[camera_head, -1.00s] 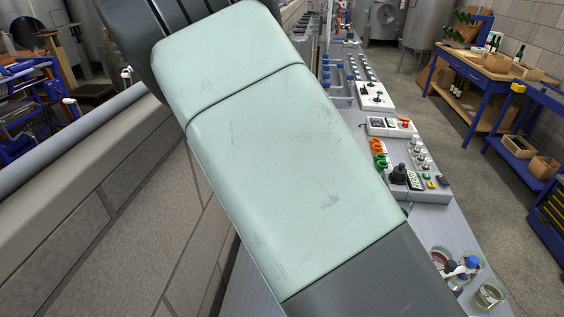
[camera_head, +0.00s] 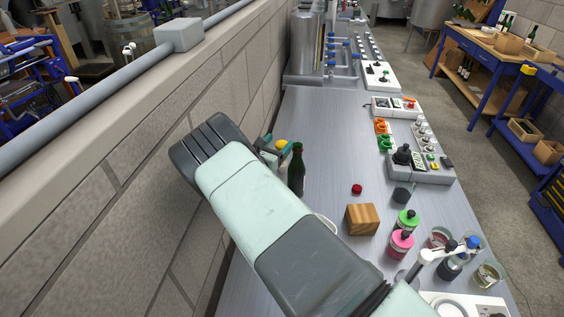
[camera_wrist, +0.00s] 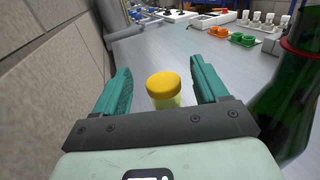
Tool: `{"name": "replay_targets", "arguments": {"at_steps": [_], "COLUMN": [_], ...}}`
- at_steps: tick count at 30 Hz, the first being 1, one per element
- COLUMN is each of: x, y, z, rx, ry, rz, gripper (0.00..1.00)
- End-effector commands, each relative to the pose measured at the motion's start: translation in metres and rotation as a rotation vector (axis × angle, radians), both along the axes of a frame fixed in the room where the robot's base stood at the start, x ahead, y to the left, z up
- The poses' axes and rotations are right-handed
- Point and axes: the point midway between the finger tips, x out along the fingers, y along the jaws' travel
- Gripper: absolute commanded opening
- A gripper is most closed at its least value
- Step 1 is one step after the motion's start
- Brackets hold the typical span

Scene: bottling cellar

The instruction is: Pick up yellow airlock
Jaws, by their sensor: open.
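The yellow airlock (camera_wrist: 163,86) has a yellow cap over a pale, see-through body. In the wrist view it stands upright between the two teal fingers of my gripper (camera_wrist: 160,72). The fingers are open, with a gap on each side of the cap. The lower part of the airlock is hidden by the gripper's palm. In the head view the airlock's yellow top (camera_head: 282,144) shows just beyond my arm, near the wall side of the bench. My gripper (camera_head: 268,146) is mostly hidden there by my wrist.
A dark green bottle (camera_head: 297,172) stands close to the right of the airlock; it fills the right side of the wrist view (camera_wrist: 285,100). A concrete wall (camera_head: 150,170) runs close on the left. A wooden block (camera_head: 362,219) and a red cap (camera_head: 357,188) are farther right.

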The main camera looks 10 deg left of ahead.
Motion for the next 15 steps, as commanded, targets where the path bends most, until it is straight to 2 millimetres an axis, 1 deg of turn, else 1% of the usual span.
{"name": "replay_targets", "arguments": {"at_steps": [4,9,10,12,15], "x": [0.0,0.001,0.009,0.018,0.026], "y": [-0.001,-0.002,-0.004,-0.008,-0.01], "z": [-0.02,-0.051,-0.047,-0.047,-0.047], "rx": [0.0,0.0,0.003,0.004,0.001], "ry": [0.002,0.001,-0.003,-0.001,0.001], "rz": [0.0,-0.001,-0.003,-0.002,-0.001], "gripper": [0.73,0.73,0.73,0.73,0.73]}}
